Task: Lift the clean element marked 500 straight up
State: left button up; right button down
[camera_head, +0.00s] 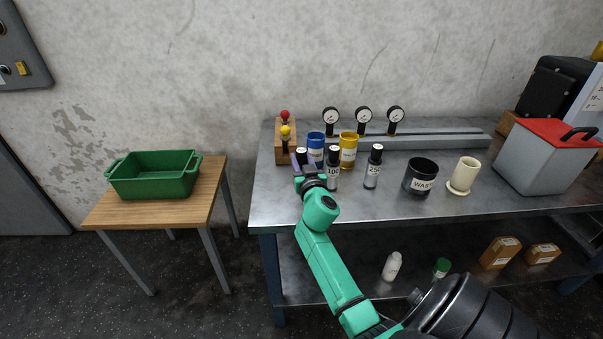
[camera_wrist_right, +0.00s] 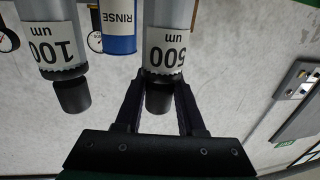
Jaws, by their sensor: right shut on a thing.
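The element marked 500 (camera_wrist_right: 168,48) is a grey cylinder with a black cap, seen upside down in the wrist view. My right gripper (camera_wrist_right: 160,101) is shut on its black cap, with one finger on each side. In the head view my right gripper (camera_head: 306,168) is at the left end of the row of elements. My left gripper is not in view.
A blue rinse container (camera_head: 316,142) and a yellow container (camera_head: 348,152) stand close behind. A black waste cup (camera_head: 420,175), a cream cup (camera_head: 464,175) and a red-lidded box (camera_head: 545,160) are to the right. A green bin (camera_head: 153,180) sits on the wooden table at left.

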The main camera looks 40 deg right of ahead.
aim_at(302, 150)
notch_tip(302, 150, up, 10)
jog(key=p, duration=0.4)
jog(key=shift+f+p, duration=0.1)
jog(key=shift+p, duration=0.2)
notch_tip(302, 150, up, 9)
jog(key=shift+f+b, duration=5.8)
jog(key=shift+f, duration=1.5)
